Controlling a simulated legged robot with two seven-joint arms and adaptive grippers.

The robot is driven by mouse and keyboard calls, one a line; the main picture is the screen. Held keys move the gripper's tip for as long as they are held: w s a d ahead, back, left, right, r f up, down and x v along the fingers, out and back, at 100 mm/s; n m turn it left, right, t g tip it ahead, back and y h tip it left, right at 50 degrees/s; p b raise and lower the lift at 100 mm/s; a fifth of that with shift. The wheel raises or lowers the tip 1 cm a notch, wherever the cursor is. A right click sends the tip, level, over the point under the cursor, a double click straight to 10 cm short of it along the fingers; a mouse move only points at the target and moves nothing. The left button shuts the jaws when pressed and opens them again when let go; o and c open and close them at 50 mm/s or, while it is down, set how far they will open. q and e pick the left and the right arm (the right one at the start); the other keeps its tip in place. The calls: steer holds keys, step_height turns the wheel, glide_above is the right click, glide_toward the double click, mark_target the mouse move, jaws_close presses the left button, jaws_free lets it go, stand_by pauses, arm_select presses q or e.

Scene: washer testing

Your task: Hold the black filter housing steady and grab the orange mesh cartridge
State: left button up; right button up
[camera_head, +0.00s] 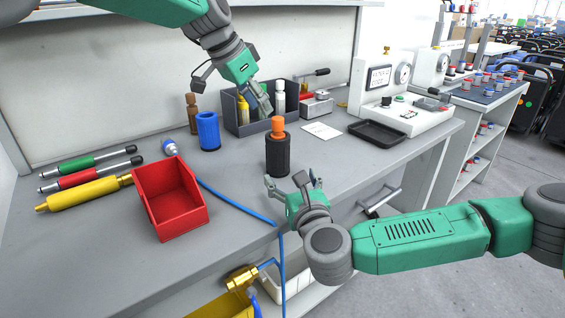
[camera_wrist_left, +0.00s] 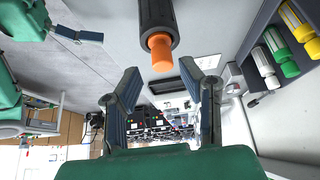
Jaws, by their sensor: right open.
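The black filter housing (camera_head: 278,157) stands upright near the front edge of the bench. The orange mesh cartridge (camera_head: 277,126) sticks up out of its top. In the left wrist view the housing (camera_wrist_left: 156,14) and the orange cartridge (camera_wrist_left: 160,52) show at the top centre, just beyond the fingertips. My left gripper (camera_head: 263,103) is above and behind the cartridge, apart from it; in its wrist view the fingers (camera_wrist_left: 160,76) are spread and empty. My right gripper (camera_head: 294,184) is open and empty, low in front of the housing; contact with it cannot be told.
A grey bin (camera_head: 242,126) with colored cartridges stands behind the housing. A blue cup (camera_head: 208,131) and a red bin (camera_head: 171,199) are to the left. A black tray (camera_head: 378,133) and a white test unit (camera_head: 404,110) are to the right. A blue hose (camera_head: 238,205) crosses the bench.

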mark_target(282, 160)
steer(key=x, duration=1)
steer(key=shift+w, duration=0.2)
jaws_close()
